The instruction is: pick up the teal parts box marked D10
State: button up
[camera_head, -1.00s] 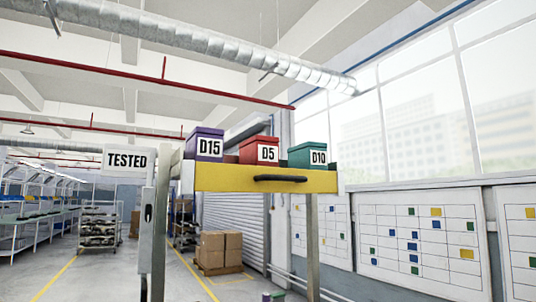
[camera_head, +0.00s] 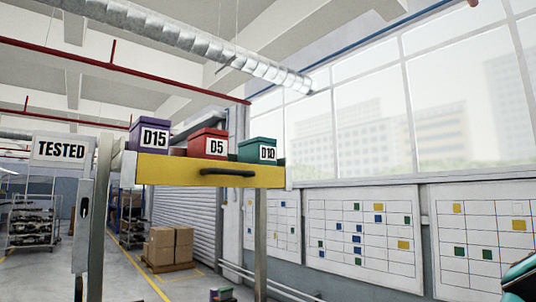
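The teal parts box marked D10 (camera_head: 258,144) stands upright at the right end of a raised yellow drawer (camera_head: 190,173) with a black handle. Its white label faces me, and the drawer's front hides its lower edge. The red box marked D5 (camera_head: 208,134) is to its left, and the purple box marked D15 (camera_head: 150,122) is farther left. A dark and teal rounded piece at the lower right edge looks like part of my arm. My gripper is not in view.
Metal posts hold up the drawer, with a TESTED sign (camera_head: 62,150) at its left. Small items (camera_head: 222,294) show low below the drawer. Cardboard boxes (camera_head: 170,243) stand on a pallet behind. Wall charts (camera_head: 364,234) and windows line the right side.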

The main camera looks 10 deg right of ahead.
aim_at(261, 150)
jog(key=u, duration=2.05)
jog(key=i, duration=1.1)
jog(key=z, duration=2.7)
jog(key=i, duration=0.25)
jog(key=u, duration=0.15)
